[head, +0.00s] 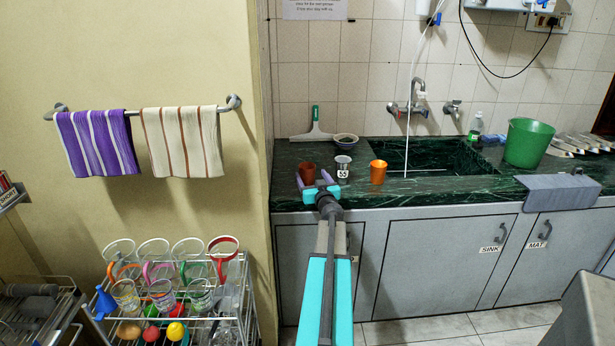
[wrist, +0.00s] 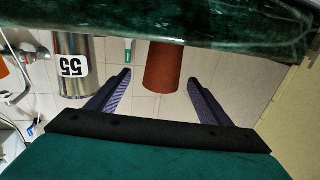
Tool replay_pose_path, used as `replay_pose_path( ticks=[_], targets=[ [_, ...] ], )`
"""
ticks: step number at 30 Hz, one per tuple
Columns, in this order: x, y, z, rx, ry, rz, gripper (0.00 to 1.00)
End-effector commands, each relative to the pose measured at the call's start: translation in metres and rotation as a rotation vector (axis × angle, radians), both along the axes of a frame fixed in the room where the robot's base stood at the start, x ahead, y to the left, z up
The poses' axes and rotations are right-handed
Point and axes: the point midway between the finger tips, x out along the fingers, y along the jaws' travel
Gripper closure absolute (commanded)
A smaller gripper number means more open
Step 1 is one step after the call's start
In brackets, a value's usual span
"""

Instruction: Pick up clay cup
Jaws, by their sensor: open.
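The clay cup (head: 307,172) is a reddish-brown tumbler near the front left of the green marble counter, beside a metal cup. In the wrist view, which is upside down, the clay cup (wrist: 165,65) lies between and just beyond the two purple fingertips. My gripper (head: 313,180) is open at the counter's front edge, pointing at the cup. My gripper (wrist: 159,82) shows a clear gap on both sides of the cup and does not appear to touch it. The cup's lower part is partly hidden by my gripper in the head view.
A metal cup labelled 55 (head: 343,170) stands close on the right, with an orange cup (head: 378,172) beyond it. A dark bowl (head: 345,141) and a squeegee (head: 313,130) are behind. The sink (head: 440,157) and a green bucket (head: 528,143) are further right.

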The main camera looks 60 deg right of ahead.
Motion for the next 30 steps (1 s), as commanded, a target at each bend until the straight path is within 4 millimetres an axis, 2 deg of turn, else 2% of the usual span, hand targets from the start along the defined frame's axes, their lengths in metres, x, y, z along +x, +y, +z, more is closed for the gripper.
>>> replay_pose_path(
  ticks=[11,24,30],
  targets=[
    [0.004,-0.005,0.0,0.0,0.0,-0.001,0.27],
    [0.033,-0.029,-0.001,0.0,0.0,-0.001,0.27],
    [0.039,-0.034,0.0,0.0,0.0,-0.002,0.27]
  ],
)
